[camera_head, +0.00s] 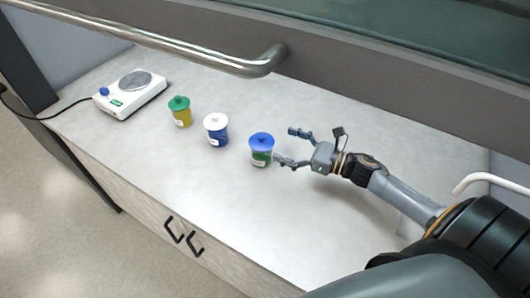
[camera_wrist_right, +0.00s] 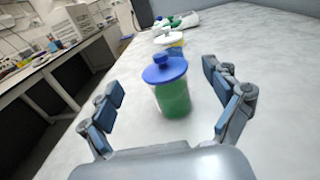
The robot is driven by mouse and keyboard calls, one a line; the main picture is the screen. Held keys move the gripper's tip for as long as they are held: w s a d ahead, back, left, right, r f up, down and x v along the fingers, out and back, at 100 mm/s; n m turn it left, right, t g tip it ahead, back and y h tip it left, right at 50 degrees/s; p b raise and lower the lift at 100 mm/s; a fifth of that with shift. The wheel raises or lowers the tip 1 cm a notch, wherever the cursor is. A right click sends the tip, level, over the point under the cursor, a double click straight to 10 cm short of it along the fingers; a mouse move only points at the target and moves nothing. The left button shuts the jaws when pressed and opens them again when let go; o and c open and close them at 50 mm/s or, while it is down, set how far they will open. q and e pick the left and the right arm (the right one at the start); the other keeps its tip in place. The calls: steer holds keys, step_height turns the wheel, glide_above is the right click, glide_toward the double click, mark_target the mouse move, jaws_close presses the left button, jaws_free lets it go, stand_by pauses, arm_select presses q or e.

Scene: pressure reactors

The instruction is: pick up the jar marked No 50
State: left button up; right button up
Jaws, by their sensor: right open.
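Three lidded jars stand upright in a slanting row on the grey bench. The nearest to my right gripper is a green jar with a blue lid (camera_head: 262,150); it also shows in the right wrist view (camera_wrist_right: 172,92). A blue jar with a white lid (camera_head: 217,131) stands to its left, then a yellow jar with a green lid (camera_head: 181,112). Each has a small white label, too small to read, so I cannot tell which is No 50. My right gripper (camera_head: 286,146) is open and empty, its fingers pointing at the green jar from the right. My left gripper is out of view.
A white hotplate-like device (camera_head: 132,94) with a round plate and a blue knob stands at the far left of the bench. A metal rail (camera_head: 180,49) runs above the back of the bench (camera_head: 215,205). The bench front is clear.

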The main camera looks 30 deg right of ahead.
mark_target(262, 150)
step_height(262, 150, down, 7)
steer(key=b, duration=0.4)
steer(key=shift+r, duration=0.2)
steer(key=shift+w+a+r, duration=0.25)
steer(key=shift+w+r, duration=0.05)
steer(key=shift+w, duration=0.1)
steer(key=shift+x, duration=0.85)
steer(key=x, duration=0.5)
steer(key=shift+f, duration=0.1)
steer(key=shift+c, duration=0.4)
steer(key=c, duration=1.4)
